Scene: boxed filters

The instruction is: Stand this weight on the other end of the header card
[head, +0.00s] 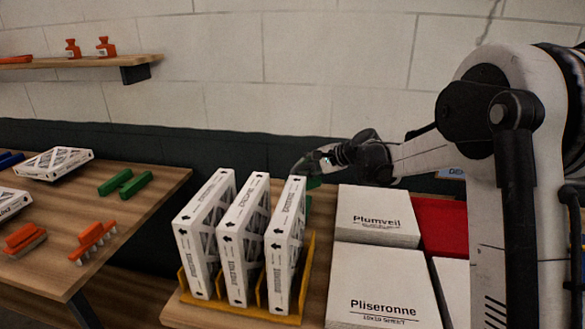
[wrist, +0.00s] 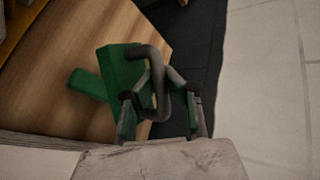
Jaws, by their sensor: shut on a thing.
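My gripper (head: 327,160) is at the far edge of the near table, just behind the white filters. In the wrist view my gripper (wrist: 158,90) is shut on a dark looped handle (wrist: 160,54). The handle appears to belong to a green block (wrist: 121,70), the likely weight. A second green bar (wrist: 88,85) shows beside it, over the wood. I cannot tell whether the green block touches the table. In the head view a green part (head: 314,182) shows below my gripper, partly behind the filters. I cannot make out the header card for certain.
White filters (head: 243,240) stand upright in a yellow rack (head: 270,315). White cartons marked Plumveil (head: 375,216) and Pliseronne (head: 380,285) lie to the right, beside a red panel (head: 440,225). The left table (head: 125,230) holds brushes, green pieces and flat filters.

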